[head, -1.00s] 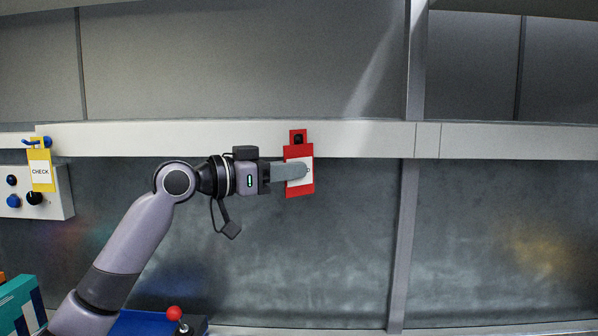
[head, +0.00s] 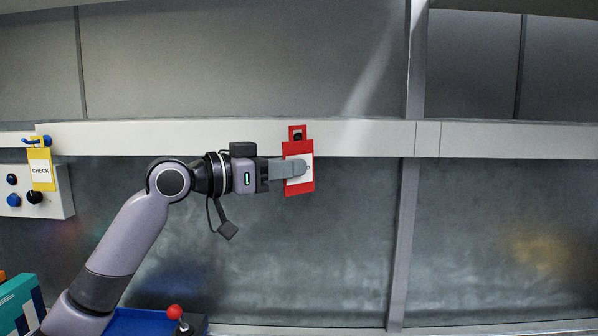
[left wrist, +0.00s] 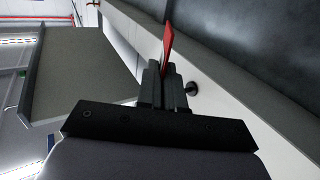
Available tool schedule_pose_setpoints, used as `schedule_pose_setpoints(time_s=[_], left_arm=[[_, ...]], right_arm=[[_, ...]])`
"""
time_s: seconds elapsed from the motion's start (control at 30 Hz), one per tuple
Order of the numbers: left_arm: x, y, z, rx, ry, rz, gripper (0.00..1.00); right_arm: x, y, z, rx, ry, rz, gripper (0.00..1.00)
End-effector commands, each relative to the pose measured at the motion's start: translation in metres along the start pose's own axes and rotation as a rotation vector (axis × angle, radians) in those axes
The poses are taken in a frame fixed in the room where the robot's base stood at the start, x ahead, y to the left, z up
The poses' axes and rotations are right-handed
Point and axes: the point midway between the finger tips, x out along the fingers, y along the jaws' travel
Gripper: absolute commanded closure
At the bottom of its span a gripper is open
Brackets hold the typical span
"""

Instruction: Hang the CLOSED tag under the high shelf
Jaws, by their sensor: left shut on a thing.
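The red tag (head: 299,188) hangs upright in my left gripper (head: 299,170), which is shut on its middle. The fingers cover most of the white label; only a last letter shows. In the head view, a dark peg (head: 298,137) on the pale shelf edge (head: 220,138) shows through the tag's top hole, in its lower part. The left wrist view shows the tag edge-on (left wrist: 168,44) and the dark peg (left wrist: 191,88) beside the fingers. I cannot tell whether the peg passes through the hole. My right gripper is out of view.
A yellow CHECK tag (head: 41,171) hangs on a blue hook (head: 36,141) at left, by a button box (head: 57,192). A red-knobbed lever (head: 174,312) and a blue tray (head: 140,322) are below. A grey post (head: 402,240) stands to the right.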

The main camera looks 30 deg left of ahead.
Motion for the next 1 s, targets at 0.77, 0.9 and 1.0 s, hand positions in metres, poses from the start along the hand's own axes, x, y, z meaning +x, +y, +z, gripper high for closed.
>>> schedule_pose_setpoints(time_s=[0.77,0.9,1.0], left_arm=[[-0.012,0.02,0.0,0.001,0.0,0.0,1.0],[-0.015,0.024,0.0,0.0,0.0,0.0,1.0],[-0.016,0.026,0.0,0.0,0.0,0.0,1.0]], right_arm=[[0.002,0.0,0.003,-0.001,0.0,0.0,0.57],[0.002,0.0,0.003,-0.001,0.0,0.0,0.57],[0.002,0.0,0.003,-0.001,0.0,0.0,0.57]])
